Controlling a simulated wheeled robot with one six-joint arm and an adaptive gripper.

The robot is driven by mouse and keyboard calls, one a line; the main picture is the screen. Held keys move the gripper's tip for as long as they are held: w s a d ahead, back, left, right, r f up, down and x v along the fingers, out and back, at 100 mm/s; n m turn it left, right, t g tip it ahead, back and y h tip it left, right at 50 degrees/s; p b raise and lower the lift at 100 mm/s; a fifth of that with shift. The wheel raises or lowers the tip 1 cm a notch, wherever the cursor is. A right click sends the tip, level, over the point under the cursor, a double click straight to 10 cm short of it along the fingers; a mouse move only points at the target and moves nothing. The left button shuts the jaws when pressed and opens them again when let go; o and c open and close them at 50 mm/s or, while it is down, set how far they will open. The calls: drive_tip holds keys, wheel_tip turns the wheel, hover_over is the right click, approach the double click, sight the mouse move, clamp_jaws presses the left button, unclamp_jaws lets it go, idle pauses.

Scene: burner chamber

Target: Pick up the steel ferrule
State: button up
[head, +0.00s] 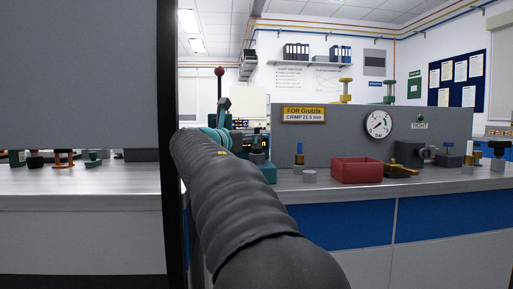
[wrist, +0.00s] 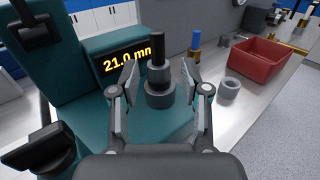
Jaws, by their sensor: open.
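My gripper (wrist: 160,72) is open in the wrist view, with one finger on each side of a black upright post. A grey collar (wrist: 160,97) surrounds the post's lower part on the teal machine. The fingers appear apart from both. A short grey metal ring (wrist: 229,88) stands alone on the bench, right of the right finger; it also shows in the head view (head: 309,176). I cannot tell for sure whether the ring or the collar is the steel ferrule. In the head view my arm hides most of the gripper.
The teal machine's display (wrist: 127,57) reads 21.0 mm. A red tray (head: 357,170) stands right of the ring, and a blue-topped post (head: 299,155) behind it. A grey panel (head: 345,138) with a gauge rises behind them. A sign reads "CRIMP 21.5 mm".

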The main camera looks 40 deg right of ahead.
drive_tip(key=shift+r+x, duration=0.15)
drive_tip(key=shift+x, duration=1.25)
drive_tip(key=shift+r+x, duration=0.15)
drive_tip(key=shift+x, duration=1.25)
drive_tip(key=shift+w, duration=0.1)
clamp_jaws()
